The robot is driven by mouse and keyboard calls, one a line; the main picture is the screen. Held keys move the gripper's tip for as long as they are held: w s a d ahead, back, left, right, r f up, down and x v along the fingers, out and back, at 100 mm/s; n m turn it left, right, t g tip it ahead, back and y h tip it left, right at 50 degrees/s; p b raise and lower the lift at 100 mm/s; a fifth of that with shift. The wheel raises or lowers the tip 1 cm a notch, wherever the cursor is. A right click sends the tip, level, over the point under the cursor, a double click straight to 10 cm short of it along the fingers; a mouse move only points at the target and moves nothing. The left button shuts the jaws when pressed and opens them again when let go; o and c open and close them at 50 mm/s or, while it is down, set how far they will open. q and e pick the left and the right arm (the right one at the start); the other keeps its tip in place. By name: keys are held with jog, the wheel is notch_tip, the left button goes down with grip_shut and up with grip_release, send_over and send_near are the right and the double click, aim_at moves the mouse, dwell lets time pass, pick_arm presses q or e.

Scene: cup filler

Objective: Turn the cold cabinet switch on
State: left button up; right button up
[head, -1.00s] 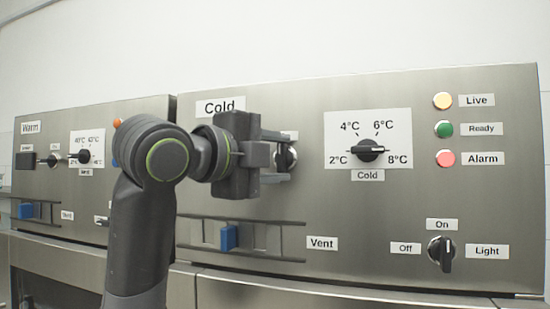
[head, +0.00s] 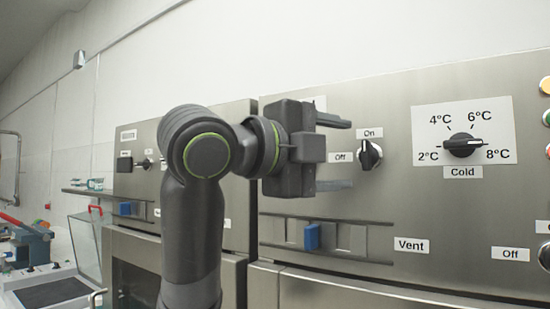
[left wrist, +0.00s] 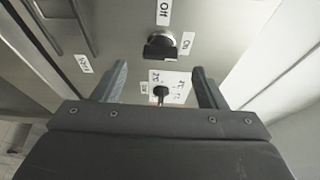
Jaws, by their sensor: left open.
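The cold cabinet switch is a black rotary knob (head: 370,155) on the steel front panel. An On label (head: 370,133) is above it and an Off label (head: 341,157) is to its left. Its handle stands about upright, in line with On. In the left wrist view the knob (left wrist: 160,47) lies beyond the fingertips, its handle roughly level, with On at its right. My left gripper (head: 340,153) is open and empty, left of the knob in the head view and apart from it. My right gripper is out of view.
To the right is the Cold temperature dial (head: 465,146). Below is the vent slider with a blue handle (head: 312,237). The warm cabinet (head: 240,190) stands to the left, partly behind my arm. Indicator lights are cut off at the right edge.

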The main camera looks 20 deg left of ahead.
pick_arm(q)
jog(key=b+v, duration=0.2)
jog(key=v, duration=0.9)
jog(key=shift+s+a, duration=0.25)
jog(key=shift+s, duration=0.05)
